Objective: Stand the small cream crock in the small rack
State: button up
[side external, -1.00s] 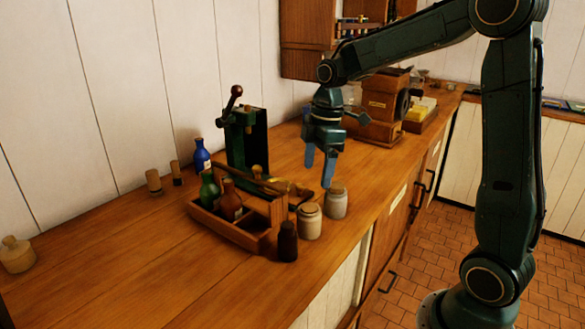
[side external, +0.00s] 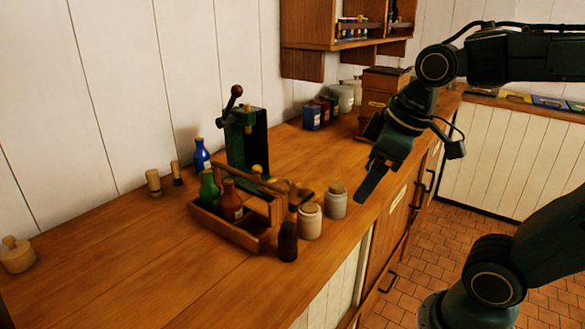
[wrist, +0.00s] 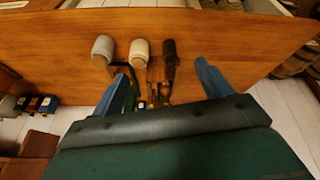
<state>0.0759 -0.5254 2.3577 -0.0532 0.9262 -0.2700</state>
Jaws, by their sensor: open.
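The small cream crock (side external: 310,221) with a tan lid stands upright on the counter, just right of the small wooden rack (side external: 236,236). It stands between a grey crock (side external: 336,203) and a dark brown bottle (side external: 288,242). The rack holds a green bottle (side external: 209,190) and a brown bottle (side external: 231,201). My gripper (side external: 370,186) is open and empty, tilted, up and to the right of the crocks. In the wrist view the cream crock (wrist: 139,54) shows beyond my open fingers (wrist: 163,86); the rack is mostly hidden.
A green press with a lever (side external: 246,140) stands behind the rack, with a blue bottle (side external: 201,155) beside it. A lidded jar (side external: 17,255) stands at far left. A wooden box (side external: 384,95) and small tins stand at the back. The counter's left part is mostly bare.

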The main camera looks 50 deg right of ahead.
jog(key=s+m, duration=0.2)
jog(key=s, duration=0.1)
jog(key=s+f+t, duration=0.1)
jog(key=shift+s+a+m, duration=0.35)
jog(key=shift+s+m, duration=0.05)
jog(key=c, duration=0.4)
jog(key=shift+w+r, duration=0.1)
jog(key=w+d+f+n+g, duration=0.1)
jog(key=w+d+n+g, duration=0.1)
jog(key=w+n, duration=0.4)
jog(key=w+d+f+n+g+y, duration=0.1)
jog(key=w+d+n, duration=0.2)
jog(key=w+n, duration=0.4)
jog(key=w+d+n+g, duration=0.2)
jog(key=w+d+n, duration=0.1)
jog(key=w+n, duration=0.4)
jog(key=shift+w+d+f+g, duration=0.3)
jog(key=shift+w+f, duration=0.1)
jog(key=shift+w, duration=0.05)
jog(key=shift+f, duration=0.1)
